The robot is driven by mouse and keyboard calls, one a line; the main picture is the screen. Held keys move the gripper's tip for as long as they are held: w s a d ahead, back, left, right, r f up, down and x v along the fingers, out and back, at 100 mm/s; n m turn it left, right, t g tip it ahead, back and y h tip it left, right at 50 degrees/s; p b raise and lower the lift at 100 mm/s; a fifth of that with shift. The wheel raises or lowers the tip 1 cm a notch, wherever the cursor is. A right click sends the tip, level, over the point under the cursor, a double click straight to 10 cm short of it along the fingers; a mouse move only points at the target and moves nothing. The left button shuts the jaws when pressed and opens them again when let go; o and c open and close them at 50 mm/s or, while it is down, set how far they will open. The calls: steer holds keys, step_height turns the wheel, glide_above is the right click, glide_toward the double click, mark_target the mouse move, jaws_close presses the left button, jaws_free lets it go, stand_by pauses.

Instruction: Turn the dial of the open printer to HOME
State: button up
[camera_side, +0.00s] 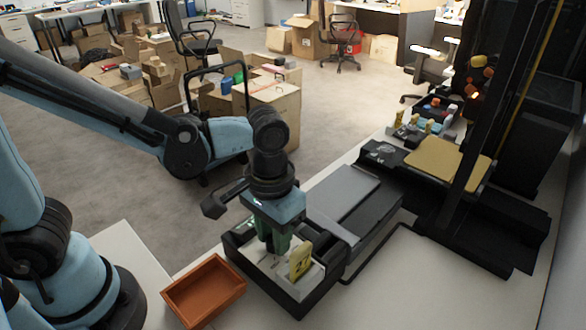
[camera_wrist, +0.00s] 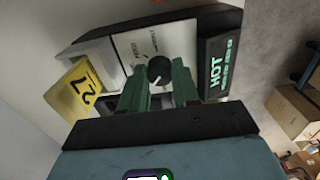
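A round black dial (camera_wrist: 160,70) with a thin white mark sits on a pale panel (camera_wrist: 178,40) of a black machine. Small lettering stands around the dial, too small to read surely. The white mark points toward the bottom of the wrist picture. My gripper (camera_wrist: 160,77) has its green fingers apart, one on each side of the dial; whether they touch it I cannot tell. In the side view my gripper (camera_side: 277,246) points down over the front panel of the black machine with a grey top (camera_side: 345,190). The dial is hidden there.
A yellow tag marked 27 (camera_side: 300,260) stands upright beside my gripper. A display reading HOT (camera_wrist: 216,70) is right of the panel. An orange-brown tray (camera_side: 204,291) lies in front. A tall black frame with a tan plate (camera_side: 447,164) stands at right.

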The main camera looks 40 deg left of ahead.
jaws_close()
steer(key=shift+m, duration=0.3)
steer(key=m, duration=0.3)
steer(key=shift+m, duration=2.5)
steer(key=o, duration=0.8)
jaws_free()
steer(key=shift+o, duration=0.2)
steer(key=shift+r, duration=0.15)
